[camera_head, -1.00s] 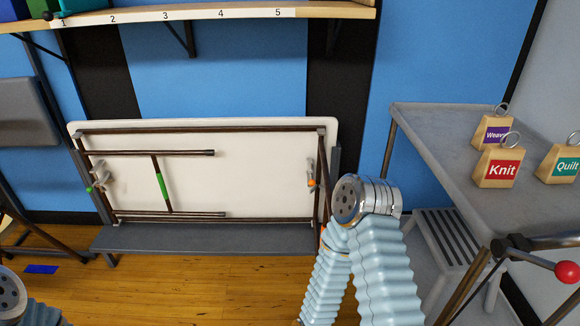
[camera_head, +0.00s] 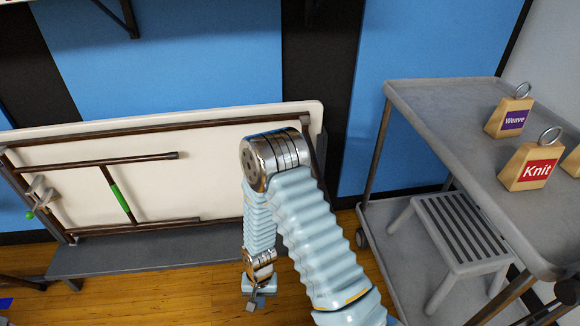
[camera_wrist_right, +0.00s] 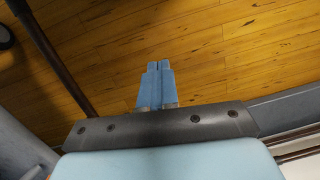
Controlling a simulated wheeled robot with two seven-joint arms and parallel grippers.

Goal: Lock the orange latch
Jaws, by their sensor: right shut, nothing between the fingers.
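The folded cream table (camera_head: 205,150) stands on its edge against the wall, its brown leg frame facing me. The orange latch is not visible now; my right arm covers the right part of the table where it was seen earlier. A green-tipped latch (camera_head: 35,206) shows on the table's left side. My right gripper (camera_head: 250,306) hangs low over the wooden floor, in front of the grey bench. In the right wrist view its blue fingers (camera_wrist_right: 158,66) are together and empty, with floorboards beyond them. My left gripper is out of view.
The grey bench (camera_head: 150,255) runs under the folded table. To the right stands a grey cart (camera_head: 425,110) with wooden blocks labelled Weave (camera_head: 510,118) and Knit (camera_head: 530,165), and a slatted stool (camera_head: 455,235) on its lower shelf.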

